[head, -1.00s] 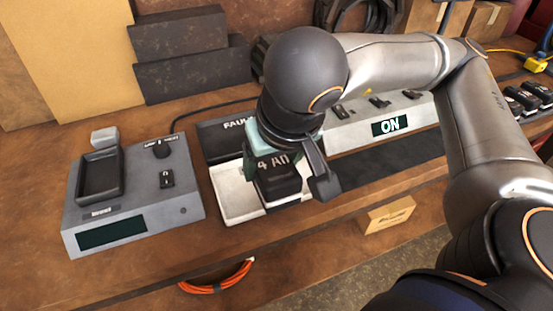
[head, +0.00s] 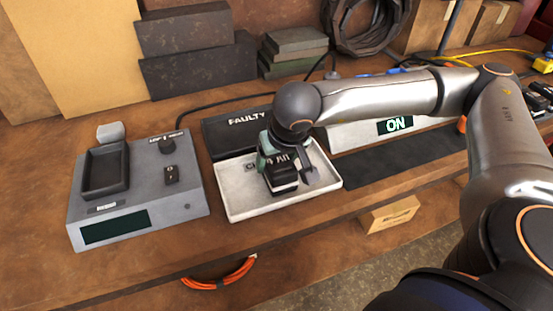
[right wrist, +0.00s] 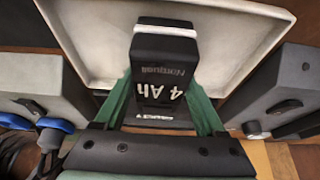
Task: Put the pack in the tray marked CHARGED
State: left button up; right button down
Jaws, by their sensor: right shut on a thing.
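The pack (head: 284,186) is a dark battery block marked "4 Ah"; its label shows in the right wrist view (right wrist: 163,60). My right gripper (head: 286,170) is shut on the pack, with green fingers on both sides of it. The pack is upright over the white tray (head: 236,196), inside its rim as seen from the head. I cannot tell whether it touches the tray floor. The tray's marking is mostly hidden behind the gripper; only its first letters, "CH", show. My left gripper is not in view.
A dark tray marked FAULTY (head: 232,128) stands behind the white tray. A grey tester with a cradle (head: 138,190) is on the left. A grey unit with an ON display (head: 350,135) is at the back right. A dark mat (head: 400,155) lies to the right.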

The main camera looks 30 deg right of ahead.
jog(key=shift+f, duration=0.2)
grip_release()
jog(key=shift+r, duration=0.1)
jog(key=shift+r, duration=0.3)
jog(key=v, duration=1.1)
jog(key=shift+s+r, duration=0.2)
jog(key=shift+r, duration=0.1)
